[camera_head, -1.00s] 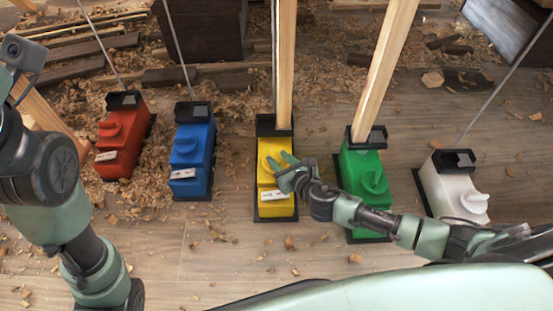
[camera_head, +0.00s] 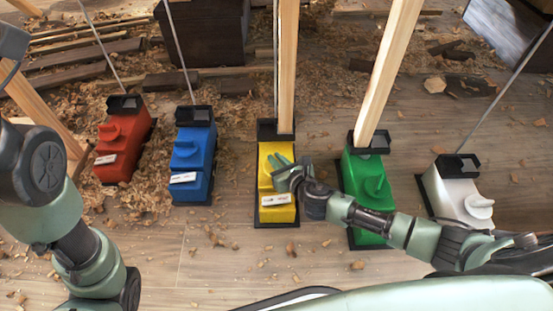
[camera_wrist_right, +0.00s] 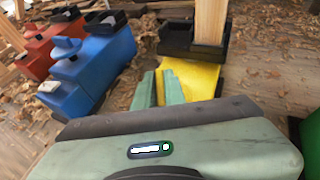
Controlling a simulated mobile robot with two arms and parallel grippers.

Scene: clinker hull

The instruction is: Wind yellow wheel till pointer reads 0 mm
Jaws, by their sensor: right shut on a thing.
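The yellow box (camera_head: 266,175) stands on the floor in the middle of the row, with a white label plate (camera_head: 275,200) on its front slope. Its marks are too small to read, so I cannot tell where a pointer stands. My right gripper (camera_head: 284,168) reaches in from the right and is shut on the yellow wheel on top of the box. The fingers hide most of the wheel. The right wrist view shows the green fingers (camera_wrist_right: 158,90) against the yellow box (camera_wrist_right: 196,78). My left arm shows at the left, but its gripper is out of frame.
Similar boxes stand in the row: red (camera_head: 113,160) and blue (camera_head: 193,165) at left, green (camera_head: 362,170) and white (camera_head: 452,188) at right. Wooden props (camera_head: 388,75) and thin rods rise from their black tops. Wood shavings litter the floor. The front floor is mostly clear.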

